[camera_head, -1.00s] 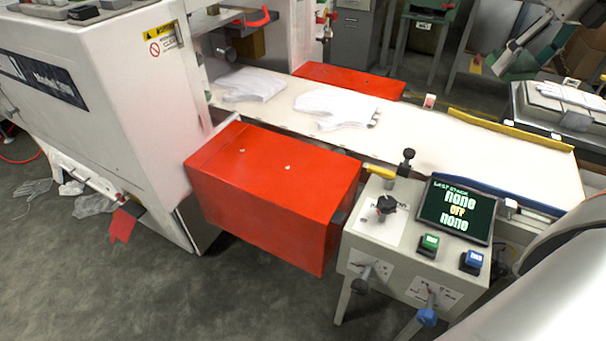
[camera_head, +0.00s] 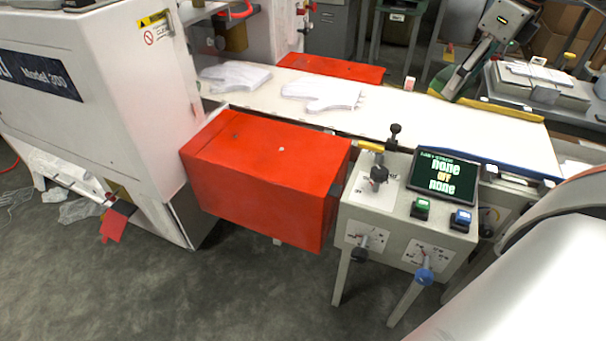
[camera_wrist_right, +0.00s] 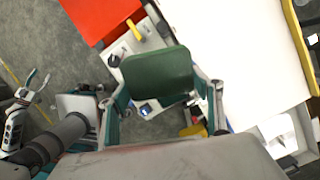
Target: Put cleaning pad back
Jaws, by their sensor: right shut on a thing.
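The cleaning pad appears to be the green block (camera_wrist_right: 157,75) in the right wrist view. It is held between the teal fingers of my right gripper (camera_wrist_right: 163,103). I cannot tell whether the pad touches the edge. My left gripper (camera_wrist_right: 38,84) shows at the left of the wrist view, empty with its fingers apart, above the floor. It is outside the head view.
Two white gloves (camera_head: 320,92) lie on the belt. A red box (camera_head: 262,175) and a control box (camera_head: 400,215) with levers, buttons and a screen (camera_head: 444,175) stand in front. A white machine (camera_head: 90,110) stands at left. A cluttered side table (camera_head: 530,82) is beyond the belt.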

